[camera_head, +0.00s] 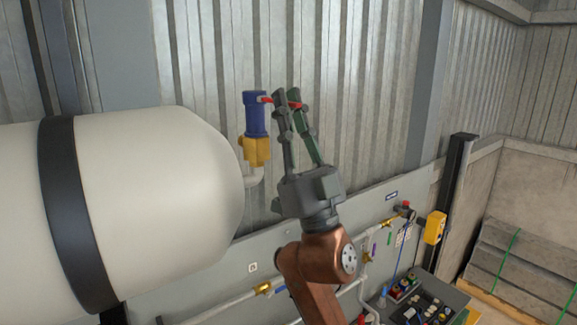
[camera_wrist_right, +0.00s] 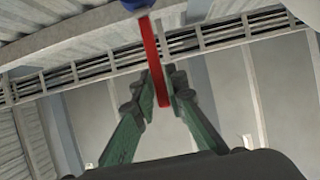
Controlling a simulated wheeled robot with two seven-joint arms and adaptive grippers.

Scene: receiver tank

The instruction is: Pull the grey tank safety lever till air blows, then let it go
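The tank (camera_head: 165,190) is a large pale, off-white cylinder with a dark band, filling the left of the head view. At its right end a blue safety valve (camera_head: 255,115) stands upright on a brass fitting (camera_head: 256,151). A red lever (camera_head: 265,99) sticks out to the right from the top of the valve. My right gripper (camera_head: 287,95) has its fingertips on either side of this lever, closed on it. In the right wrist view the red lever (camera_wrist_right: 151,50) runs down between the green fingertips (camera_wrist_right: 160,88). My left gripper is not in view.
Below are a grey panel with pipes, a brass valve (camera_head: 263,288) and a yellow box (camera_head: 435,227). A dark bench (camera_head: 430,295) with small parts stands at the lower right. A corrugated wall (camera_head: 350,100) is behind the valve. The space right of the gripper is free.

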